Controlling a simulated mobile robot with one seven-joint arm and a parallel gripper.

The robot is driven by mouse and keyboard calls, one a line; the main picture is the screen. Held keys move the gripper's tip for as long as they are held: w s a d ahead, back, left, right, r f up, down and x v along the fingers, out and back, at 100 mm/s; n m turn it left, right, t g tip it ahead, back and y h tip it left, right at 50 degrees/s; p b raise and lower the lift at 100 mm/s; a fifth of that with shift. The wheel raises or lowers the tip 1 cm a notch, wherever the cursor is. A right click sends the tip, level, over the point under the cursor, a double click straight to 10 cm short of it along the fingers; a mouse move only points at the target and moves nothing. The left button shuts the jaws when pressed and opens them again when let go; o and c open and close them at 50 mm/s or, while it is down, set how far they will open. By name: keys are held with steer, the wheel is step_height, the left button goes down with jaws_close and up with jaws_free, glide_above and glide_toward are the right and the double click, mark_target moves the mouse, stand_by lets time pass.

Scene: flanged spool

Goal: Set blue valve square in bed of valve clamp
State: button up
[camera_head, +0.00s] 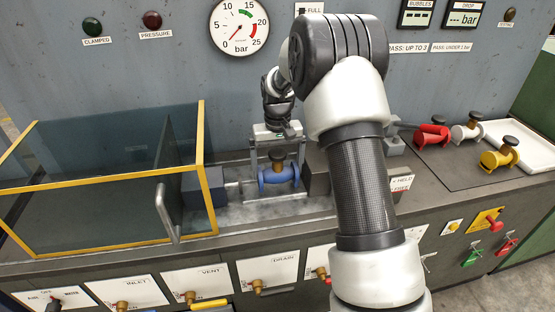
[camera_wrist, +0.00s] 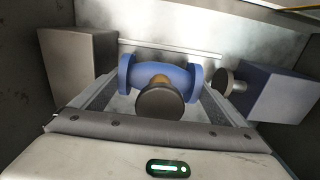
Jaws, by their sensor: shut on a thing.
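The blue valve (camera_head: 279,178) is in the clamp area of the bench, its flanges to left and right and its dark handwheel on top. My gripper (camera_head: 276,150) comes down over it, with its fingers shut on the valve. In the wrist view the blue valve (camera_wrist: 160,78) lies between the two fingers, its dark round handwheel (camera_wrist: 159,104) towards the camera. The valve clamp has a dark block (camera_head: 204,187) on the left and another (camera_head: 318,176) on the right. In the wrist view they show as a blue-grey block (camera_wrist: 278,94) and a grey block (camera_wrist: 78,66). I cannot tell whether the valve touches the bed.
A yellow-framed clear guard (camera_head: 205,170) with a grey handle stands left of the clamp. Red (camera_head: 431,134), white (camera_head: 467,131) and yellow (camera_head: 500,155) valves stand at the right, near a white tray (camera_head: 535,140). The gauge panel rises behind.

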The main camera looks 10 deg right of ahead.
steer(key=shift+w+f, duration=0.1)
steer(key=shift+f, duration=0.55)
